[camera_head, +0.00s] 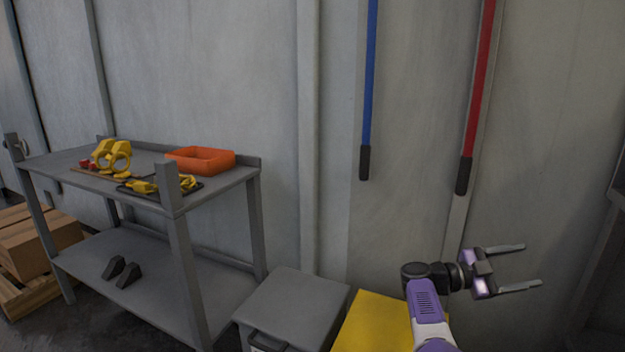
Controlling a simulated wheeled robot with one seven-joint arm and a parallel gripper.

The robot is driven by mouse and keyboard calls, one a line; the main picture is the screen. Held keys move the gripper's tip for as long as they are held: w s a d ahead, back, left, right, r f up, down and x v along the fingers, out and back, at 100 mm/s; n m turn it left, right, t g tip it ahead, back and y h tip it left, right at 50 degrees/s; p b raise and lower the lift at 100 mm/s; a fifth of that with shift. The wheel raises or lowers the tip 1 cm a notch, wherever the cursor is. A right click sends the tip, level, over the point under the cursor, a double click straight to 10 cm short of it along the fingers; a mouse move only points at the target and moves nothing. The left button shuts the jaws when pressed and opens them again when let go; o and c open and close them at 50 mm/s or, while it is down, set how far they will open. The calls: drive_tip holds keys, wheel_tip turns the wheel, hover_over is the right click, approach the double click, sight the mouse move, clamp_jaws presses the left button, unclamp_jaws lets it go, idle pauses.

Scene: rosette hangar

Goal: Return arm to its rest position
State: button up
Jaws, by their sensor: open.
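My gripper (533,265) is at the lower right of the head view, at the end of my purple and white arm. Its two grey fingers point to the right and stand apart. Nothing is between them. The arm rises from the bottom edge in front of a yellow surface (372,322). The lower part of the arm is out of view.
A grey workbench (226,184) at the left holds an orange bin (202,160) and yellow parts (113,156). A grey box (293,305) stands beside it. A blue-shafted pole (370,80) and a red-shafted one (479,80) are on the wall behind. Cardboard boxes (37,245) sit far left.

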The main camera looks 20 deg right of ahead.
drive_tip(key=s+a+f+n+t+y+b, duration=0.2)
drive_tip(key=a+f+n+t+y, duration=0.15)
drive_tip(key=a+n+t, duration=0.55)
drive_tip(key=s+a+f+n+t+y+b, duration=0.15)
drive_tip(key=a+f+n+t, duration=0.25)
drive_tip(key=a+n+t, duration=0.6)
drive_tip(key=s+a+f+n+t+y+b, duration=0.1)
drive_tip(key=s+a+f+n+t+y, duration=0.2)
drive_tip(key=a+n+t, duration=0.6)
drive_tip(key=s+a+f+n+g+y+b, duration=0.1)
drive_tip(key=s+a+f+g+y+b, duration=0.25)
drive_tip(key=s+a, duration=0.8)
drive_tip(key=s+a+f+n+y+b, duration=0.15)
drive_tip(key=s+a+f+y, duration=0.4)
drive_tip(key=s+a, duration=0.55)
wheel_tip(320, 180, up, 38)
drive_tip(key=s+d+p, duration=0.1)
drive_tip(key=p, duration=3.6)
drive_tip(key=shift+s+d+f+y, duration=0.15)
drive_tip(key=shift+s+d+y, duration=0.05)
drive_tip(key=shift+s+y, duration=0.1)
